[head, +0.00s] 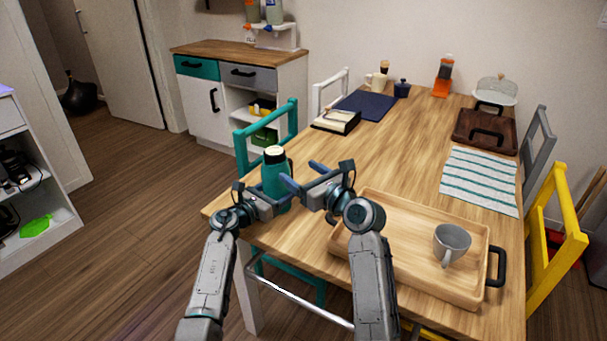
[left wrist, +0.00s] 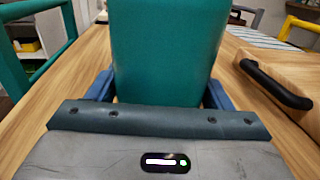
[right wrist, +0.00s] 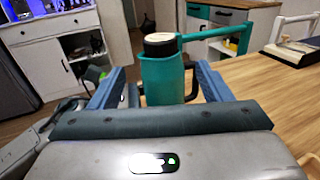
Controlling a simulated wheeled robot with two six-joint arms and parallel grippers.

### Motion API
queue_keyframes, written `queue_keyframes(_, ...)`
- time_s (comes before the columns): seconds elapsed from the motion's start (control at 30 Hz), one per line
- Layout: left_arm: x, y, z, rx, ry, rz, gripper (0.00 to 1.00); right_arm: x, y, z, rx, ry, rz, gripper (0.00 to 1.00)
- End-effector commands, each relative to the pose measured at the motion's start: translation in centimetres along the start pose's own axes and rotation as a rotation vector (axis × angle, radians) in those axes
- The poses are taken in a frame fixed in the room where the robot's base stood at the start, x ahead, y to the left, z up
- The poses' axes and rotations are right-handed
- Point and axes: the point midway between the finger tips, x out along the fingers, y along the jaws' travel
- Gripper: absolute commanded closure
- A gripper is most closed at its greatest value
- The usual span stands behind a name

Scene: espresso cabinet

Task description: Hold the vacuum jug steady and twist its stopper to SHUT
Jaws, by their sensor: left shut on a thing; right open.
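The teal vacuum jug (head: 270,179) stands upright at the near left corner of the wooden table. Its stopper (head: 274,153) is black with a pale top, and a dark handle shows on its side in the right wrist view (right wrist: 191,80). My left gripper (head: 277,198) is shut around the jug's body, and the teal body (left wrist: 165,50) fills the space between its fingers. My right gripper (head: 303,174) is open and empty, to the right of the jug. In the right wrist view the jug (right wrist: 163,79) stands ahead, between the open fingers. The stopper's marking cannot be read.
A wooden tray (head: 385,267) with a grey mug (head: 452,243) lies right of my right arm. A teal chair (head: 265,133) stands behind the jug. A striped cloth (head: 480,180) and blue mat (head: 366,105) lie farther back. The table's middle is clear.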

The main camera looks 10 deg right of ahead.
Motion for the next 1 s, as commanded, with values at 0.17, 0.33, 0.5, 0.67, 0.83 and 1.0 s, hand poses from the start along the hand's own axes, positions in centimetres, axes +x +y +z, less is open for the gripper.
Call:
queue_keyframes(0.17, 0.0, 0.0, 0.1, 0.000, -0.001, 0.000, 0.73, -0.1, 0.0, 0.0, 0.000, 0.000, 0.000, 0.29)
queue_keyframes(0.33, 0.0, 0.0, 0.0, 0.000, -0.001, 0.000, 0.73, -0.1, 0.0, 0.0, -0.001, 0.001, 0.004, 0.28)
queue_keyframes(0.5, 0.0, 0.0, 0.0, 0.000, -0.001, 0.000, 0.73, 0.4, -0.8, -0.3, -0.006, 0.011, 0.076, 0.28)
queue_keyframes(0.67, 0.0, 0.0, 0.0, 0.000, -0.001, 0.000, 0.73, 0.8, -2.1, -0.4, -0.006, 0.015, 0.196, 0.28)
queue_keyframes(0.83, 0.0, 0.0, 0.0, 0.000, -0.001, 0.000, 0.73, 0.7, -3.4, -0.2, -0.003, 0.006, 0.286, 0.28)
queue_keyframes(1.0, 0.0, 0.0, 0.0, 0.000, 0.000, 0.000, 0.73, 1.2, -3.6, 0.1, -0.001, -0.002, 0.317, 0.28)
